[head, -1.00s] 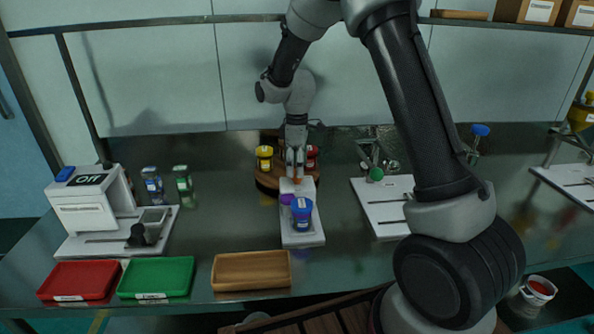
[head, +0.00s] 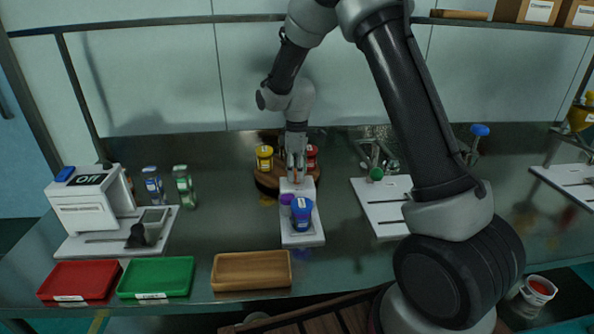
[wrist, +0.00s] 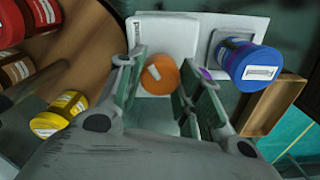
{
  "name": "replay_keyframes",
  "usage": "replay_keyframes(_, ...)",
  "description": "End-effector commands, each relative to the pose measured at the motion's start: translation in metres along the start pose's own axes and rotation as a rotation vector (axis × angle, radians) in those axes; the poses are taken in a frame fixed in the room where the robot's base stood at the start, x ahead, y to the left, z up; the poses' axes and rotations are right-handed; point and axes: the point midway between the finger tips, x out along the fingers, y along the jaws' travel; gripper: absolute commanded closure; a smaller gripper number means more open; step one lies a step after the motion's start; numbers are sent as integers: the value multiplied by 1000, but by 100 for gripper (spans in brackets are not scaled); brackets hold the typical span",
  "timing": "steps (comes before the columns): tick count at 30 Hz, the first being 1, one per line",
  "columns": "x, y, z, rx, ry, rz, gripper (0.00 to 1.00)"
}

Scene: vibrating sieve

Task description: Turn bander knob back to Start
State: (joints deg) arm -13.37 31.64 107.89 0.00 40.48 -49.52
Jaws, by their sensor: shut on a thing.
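The white bander (head: 303,238) stands in the middle of the table, and its top also shows in the wrist view (wrist: 175,30). Its round orange knob (wrist: 158,76) has a pale mark on top. My gripper (head: 296,175) points down over the back of the bander and is shut on the knob, with one finger on each side in the wrist view (wrist: 160,88). The fingers mostly hide the knob in the head view. A blue-lidded jar (head: 302,214) sits on the front of the bander, with a purple part (head: 286,199) beside it.
A round wooden rack (head: 268,182) with yellow and red jars stands close behind my gripper. A wooden tray (head: 251,284), green tray (head: 155,294) and red tray (head: 78,296) line the front. A white machine reading Off (head: 85,205) stands left.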

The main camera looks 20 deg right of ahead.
Motion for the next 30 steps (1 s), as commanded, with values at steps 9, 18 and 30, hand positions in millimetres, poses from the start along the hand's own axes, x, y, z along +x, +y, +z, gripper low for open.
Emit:
replay_keyframes(9,0,0,0,152,0,1,88)
replay_keyframes(18,0,0,0,424,0,1,88)
replay_keyframes(30,0,0,0,804,1,1,88)
